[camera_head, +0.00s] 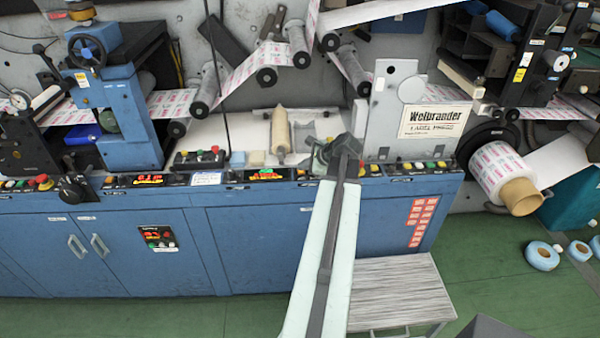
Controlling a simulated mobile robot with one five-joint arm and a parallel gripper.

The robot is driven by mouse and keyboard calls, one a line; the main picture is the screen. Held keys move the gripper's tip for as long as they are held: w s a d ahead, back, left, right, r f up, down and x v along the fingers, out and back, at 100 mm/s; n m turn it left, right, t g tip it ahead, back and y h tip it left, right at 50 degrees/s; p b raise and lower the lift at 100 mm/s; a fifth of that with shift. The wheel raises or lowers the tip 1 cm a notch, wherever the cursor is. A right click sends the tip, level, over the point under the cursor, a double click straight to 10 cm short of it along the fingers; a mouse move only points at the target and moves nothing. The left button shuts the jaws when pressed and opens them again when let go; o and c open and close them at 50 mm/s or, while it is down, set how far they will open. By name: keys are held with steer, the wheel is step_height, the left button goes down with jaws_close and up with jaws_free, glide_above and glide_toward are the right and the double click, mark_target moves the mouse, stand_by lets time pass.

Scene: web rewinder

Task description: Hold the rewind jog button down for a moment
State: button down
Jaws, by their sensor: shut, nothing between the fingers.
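My arm reaches up from the bottom of the picture to the front ledge of the blue machine (260,250). My gripper (322,158) is at the ledge, just right of the middle of the picture, and is shut and empty. A row of small coloured buttons (430,166) runs along the ledge just right of my gripper. Their labels are too small to read, so I cannot tell which is the rewind jog button. My gripper and wrist hide part of the ledge, and I cannot tell whether the tips touch a button.
Left along the ledge are lit displays (265,175), another button group (200,156) and a dark knob (73,187). A printed roll (495,172) juts out at the right. A grey-topped step (400,290) stands below. Blue rolls (542,256) lie on the green floor.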

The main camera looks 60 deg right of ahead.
mark_target(303, 172)
steer(key=shift+r, duration=0.1)
stand_by(0.7)
steer(key=shift+r+p, duration=0.85)
steer(key=shift+p, duration=0.1)
step_height(303, 172, up, 5)
steer(key=p, duration=0.5)
